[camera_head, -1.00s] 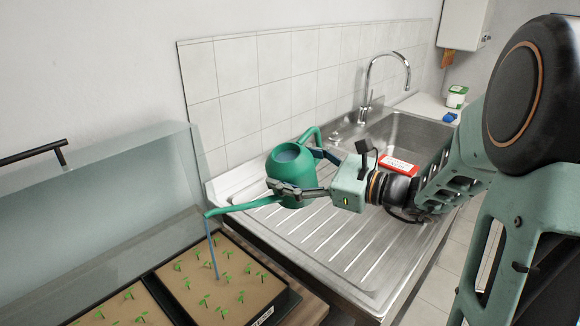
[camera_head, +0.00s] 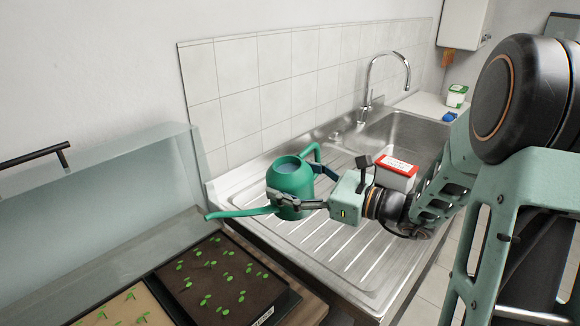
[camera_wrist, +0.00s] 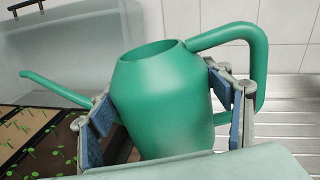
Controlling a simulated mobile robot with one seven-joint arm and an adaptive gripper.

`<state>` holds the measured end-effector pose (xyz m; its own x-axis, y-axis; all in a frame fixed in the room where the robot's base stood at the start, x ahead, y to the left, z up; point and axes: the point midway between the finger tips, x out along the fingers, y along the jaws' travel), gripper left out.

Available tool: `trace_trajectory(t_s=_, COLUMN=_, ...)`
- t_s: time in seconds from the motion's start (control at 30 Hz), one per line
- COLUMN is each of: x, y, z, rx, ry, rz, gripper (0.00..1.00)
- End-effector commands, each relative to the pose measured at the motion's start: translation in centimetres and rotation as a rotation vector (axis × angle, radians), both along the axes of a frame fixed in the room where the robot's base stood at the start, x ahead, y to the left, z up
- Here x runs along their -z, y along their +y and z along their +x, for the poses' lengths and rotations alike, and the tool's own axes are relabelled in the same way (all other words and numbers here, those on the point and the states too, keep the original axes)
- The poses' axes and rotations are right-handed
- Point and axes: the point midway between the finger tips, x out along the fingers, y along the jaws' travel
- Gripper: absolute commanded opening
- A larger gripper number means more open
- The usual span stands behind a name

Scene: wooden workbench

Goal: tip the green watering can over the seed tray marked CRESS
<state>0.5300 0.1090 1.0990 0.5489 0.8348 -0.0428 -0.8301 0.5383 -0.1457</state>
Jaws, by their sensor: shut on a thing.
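The green watering can (camera_head: 288,190) is in my gripper (camera_head: 300,184), above the left edge of the drainboard. In the wrist view its body (camera_wrist: 165,105) sits between the fingers and stands nearly upright. Its spout points left, toward the trays; no water leaves it. Its handle is on the right. The right-hand seed tray (camera_head: 288,297) has dark, wet-looking soil and several green seedlings. The label on its front rim (camera_head: 263,316) is too small to read. The left-hand tray (camera_head: 115,308) is partly cut off and has pale, dry-looking soil; its label is not visible.
A clear propagator lid (camera_head: 90,210) with a black handle (camera_head: 35,155) stands behind the trays. A steel drainboard (camera_head: 330,250), sink and tap (camera_head: 370,80) are at right. A red-and-white box (camera_head: 397,172) stands near my wrist. A white-green tub (camera_head: 456,96) is far back.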

Motion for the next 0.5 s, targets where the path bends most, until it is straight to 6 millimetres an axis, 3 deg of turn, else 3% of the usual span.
trace_trajectory(t_s=0.3, x=2.5, y=0.3, z=-0.4, rx=0.002, ry=0.094, rz=0.105, gripper=0.14)
trace_trajectory(t_s=0.5, x=2.0, y=0.3, z=-0.4, rx=0.002, ry=0.099, rz=0.113, gripper=0.14)
